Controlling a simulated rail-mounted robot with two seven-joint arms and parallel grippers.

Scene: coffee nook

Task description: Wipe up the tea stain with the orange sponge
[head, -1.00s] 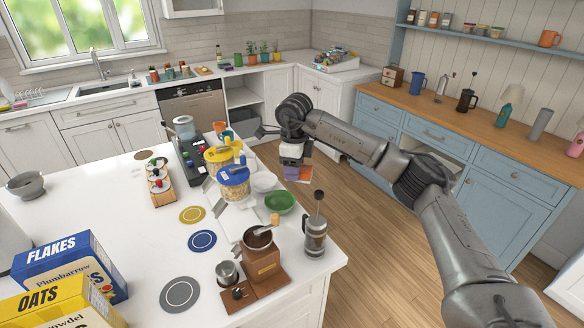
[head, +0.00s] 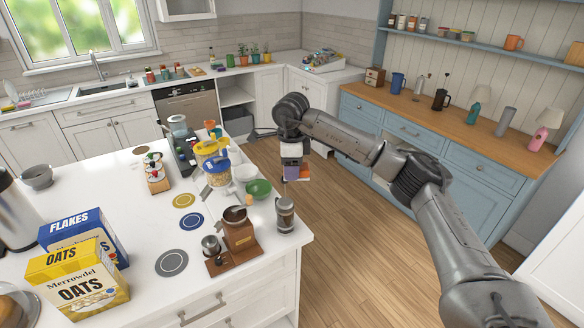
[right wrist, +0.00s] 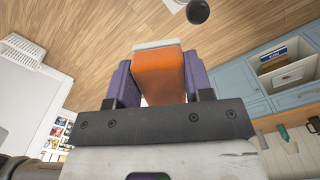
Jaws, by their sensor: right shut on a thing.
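My right gripper (head: 291,176) hangs over the wood floor, just past the white island's right side. It is shut on the orange sponge (right wrist: 159,75), which fills the space between the purple fingers in the right wrist view. The sponge has a pale edge at its far end. In the head view only a little orange (head: 304,173) shows beside the fingers. A small brown round patch (head: 140,150) lies on the far part of the island top; I cannot tell whether it is the tea stain or a coaster. My left gripper is not in view.
The island top (head: 110,185) holds cereal boxes (head: 80,280), a coffee grinder (head: 240,232), a French press (head: 285,215), a green bowl (head: 258,188), yellow-lidded jars (head: 215,172) and flat round coasters (head: 191,221). A blue cabinet (head: 430,145) stands right. Open floor lies between.

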